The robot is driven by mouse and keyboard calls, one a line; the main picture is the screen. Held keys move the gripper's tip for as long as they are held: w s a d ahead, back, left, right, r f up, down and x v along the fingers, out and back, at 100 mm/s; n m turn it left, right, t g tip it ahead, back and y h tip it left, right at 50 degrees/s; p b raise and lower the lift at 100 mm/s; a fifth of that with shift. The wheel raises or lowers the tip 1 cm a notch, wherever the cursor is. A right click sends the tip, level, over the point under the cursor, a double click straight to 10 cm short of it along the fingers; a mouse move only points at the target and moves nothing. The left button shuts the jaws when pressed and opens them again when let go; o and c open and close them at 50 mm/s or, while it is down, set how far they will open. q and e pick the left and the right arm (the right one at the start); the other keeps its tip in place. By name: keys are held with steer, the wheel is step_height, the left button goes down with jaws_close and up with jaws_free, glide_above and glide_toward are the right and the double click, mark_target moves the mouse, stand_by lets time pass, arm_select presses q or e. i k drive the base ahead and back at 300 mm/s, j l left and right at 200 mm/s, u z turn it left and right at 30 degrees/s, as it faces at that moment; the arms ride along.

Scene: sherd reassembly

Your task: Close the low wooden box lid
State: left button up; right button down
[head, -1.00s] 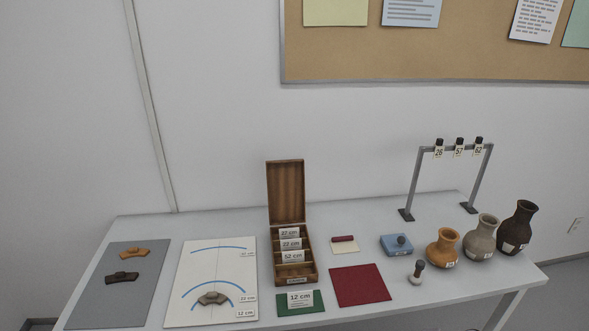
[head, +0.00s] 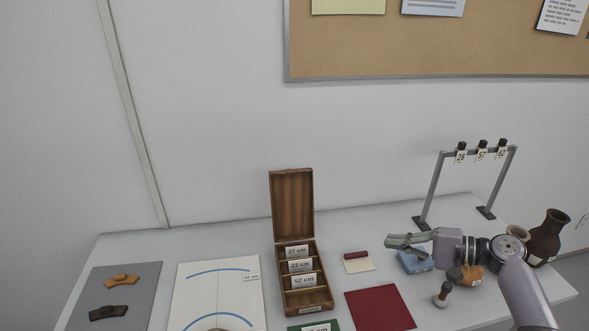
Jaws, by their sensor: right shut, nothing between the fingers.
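The low wooden box (head: 308,300) stands on the table near the middle, with labelled cards in its compartments. Its lid (head: 293,205) is open and stands upright at the back of the box. My right gripper (head: 388,242) reaches in from the right, above the table and to the right of the box. Its fingers are shut and empty, pointing left, apart from the lid. My left gripper is not in view.
A rack with hanging tags (head: 479,152) stands at the back right. Vases, including a dark one (head: 547,238), a blue pad (head: 415,262) and a small stamp-like tool (head: 442,293) lie around my right arm. A red mat (head: 381,309) lies right of the box. Sherds (head: 122,281) lie left.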

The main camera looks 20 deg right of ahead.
mark_target(292, 190)
steer(key=i+z, duration=0.1)
steer(key=i, duration=0.9)
